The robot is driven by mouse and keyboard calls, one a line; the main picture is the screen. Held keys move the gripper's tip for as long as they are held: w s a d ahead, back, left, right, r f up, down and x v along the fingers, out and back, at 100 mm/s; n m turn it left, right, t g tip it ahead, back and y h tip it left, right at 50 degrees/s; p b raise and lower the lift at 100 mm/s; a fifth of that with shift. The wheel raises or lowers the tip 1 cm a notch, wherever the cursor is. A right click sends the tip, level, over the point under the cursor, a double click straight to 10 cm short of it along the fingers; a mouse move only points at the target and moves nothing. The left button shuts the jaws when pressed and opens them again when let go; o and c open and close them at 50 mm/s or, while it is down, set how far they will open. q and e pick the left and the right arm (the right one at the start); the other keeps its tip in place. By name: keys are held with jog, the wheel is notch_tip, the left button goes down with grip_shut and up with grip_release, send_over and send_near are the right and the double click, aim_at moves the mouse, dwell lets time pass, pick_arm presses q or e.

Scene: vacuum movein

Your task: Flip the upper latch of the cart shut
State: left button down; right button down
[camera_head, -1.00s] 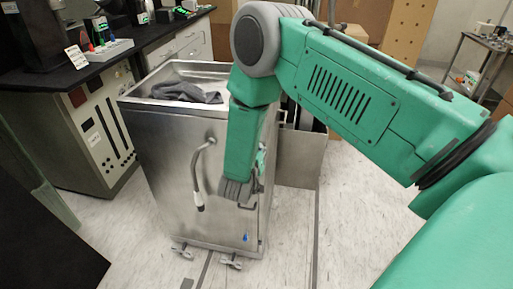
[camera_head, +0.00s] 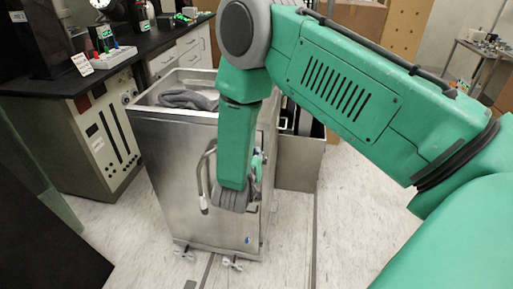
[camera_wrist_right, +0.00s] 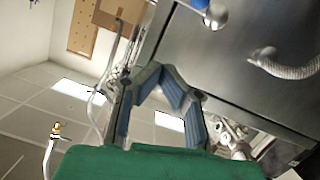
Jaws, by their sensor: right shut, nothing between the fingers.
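The metal cart (camera_head: 170,165) stands upright on the floor, its front face toward me. A blue-green and pale fitting (camera_head: 257,164), likely the upper latch, shows near its right edge, partly behind my right forearm. A small blue fitting (camera_head: 248,240) sits lower on the same side. My right gripper (camera_head: 232,203) is shut and empty in front of the cart, just right of the curved handle (camera_head: 205,180). In the right wrist view, the gripper (camera_wrist_right: 160,75) shows beside the cart face (camera_wrist_right: 240,45); a blue and silver fitting (camera_wrist_right: 215,15) is at the top. My left gripper is not in view.
A dark cloth (camera_head: 188,99) lies in the cart's top. A black bench (camera_head: 125,62) with equipment stands behind at left. A metal panel (camera_head: 300,165) is right of the cart. The floor (camera_head: 350,220) at right is clear.

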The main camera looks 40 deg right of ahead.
jog(key=shift+s+v, duration=0.25)
jog(key=shift+v, duration=1.65)
